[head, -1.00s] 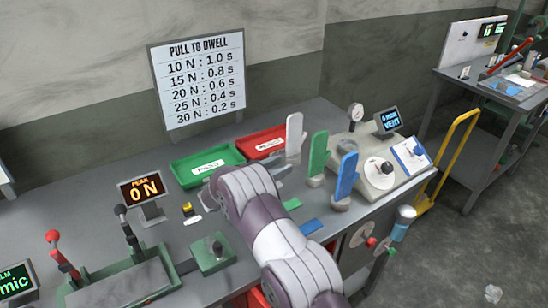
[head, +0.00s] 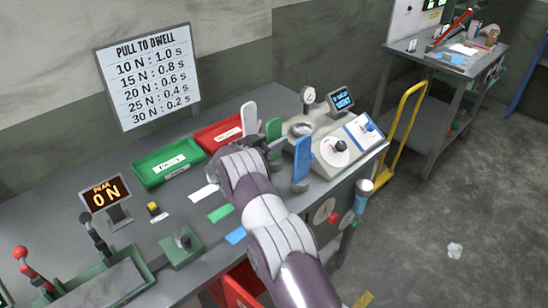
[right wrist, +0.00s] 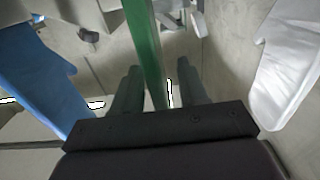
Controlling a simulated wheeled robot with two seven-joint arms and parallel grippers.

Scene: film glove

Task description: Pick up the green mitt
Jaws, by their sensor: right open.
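In the right wrist view the right gripper (right wrist: 160,88) is open, and the green mitt (right wrist: 143,45) appears edge-on, running down between the two fingers. I cannot tell whether either finger touches it. The blue mitt (right wrist: 45,75) is on the left there and the white mitt (right wrist: 287,65) on the right. My left gripper is not in view.
A green tray (head: 150,184) and a red tray (head: 205,146) lie behind the arm. A console with a gauge (head: 308,97) stands to the right. White, green (head: 220,213) and blue cards lie on the bench. A lever unit (head: 90,290) is at the front left.

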